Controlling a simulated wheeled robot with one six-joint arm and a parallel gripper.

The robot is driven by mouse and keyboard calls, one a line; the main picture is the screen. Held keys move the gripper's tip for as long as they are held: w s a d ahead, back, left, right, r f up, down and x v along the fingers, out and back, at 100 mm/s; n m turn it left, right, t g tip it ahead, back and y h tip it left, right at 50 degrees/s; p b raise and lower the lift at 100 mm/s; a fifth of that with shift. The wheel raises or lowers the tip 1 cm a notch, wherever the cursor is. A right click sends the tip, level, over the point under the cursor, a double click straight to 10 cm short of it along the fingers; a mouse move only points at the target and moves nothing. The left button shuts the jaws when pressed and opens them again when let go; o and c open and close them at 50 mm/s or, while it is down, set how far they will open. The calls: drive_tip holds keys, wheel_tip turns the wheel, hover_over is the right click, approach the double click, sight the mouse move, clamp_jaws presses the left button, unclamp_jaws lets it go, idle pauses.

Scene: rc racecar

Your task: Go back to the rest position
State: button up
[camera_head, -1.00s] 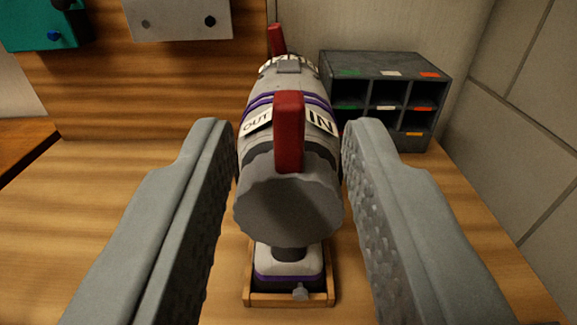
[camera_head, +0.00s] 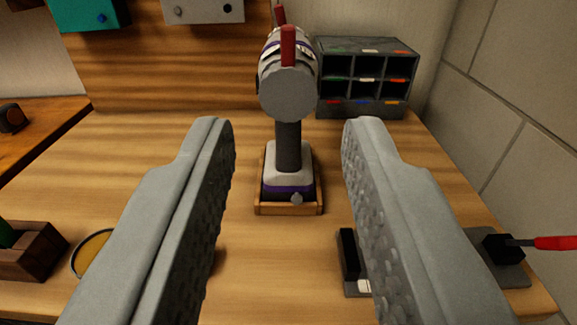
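My gripper (camera_head: 288,130) is open and empty, its two grey fingers spread wide in the foreground of the head camera view. Beyond the fingertips, a grey power drill (camera_head: 288,95) with red parts and purple trim stands upright on the wooden workbench (camera_head: 130,150). Its base sits in a small wooden tray (camera_head: 290,210). The drill is apart from the fingers.
A dark compartment organizer (camera_head: 366,80) stands behind the drill to the right. A wooden block holder (camera_head: 32,255) and a round dish (camera_head: 92,250) are at the left.

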drive_tip(key=shift+s, duration=0.15)
idle(0.3)
drive_tip(key=s+a+f, duration=0.2)
drive_tip(key=s+f, duration=0.1)
drive_tip(key=s, duration=1.7)
drive_tip(key=shift+f+g, duration=0.15)
drive_tip(key=shift+g, duration=0.15)
drive_tip(key=shift+w, duration=0.1)
idle(0.6)
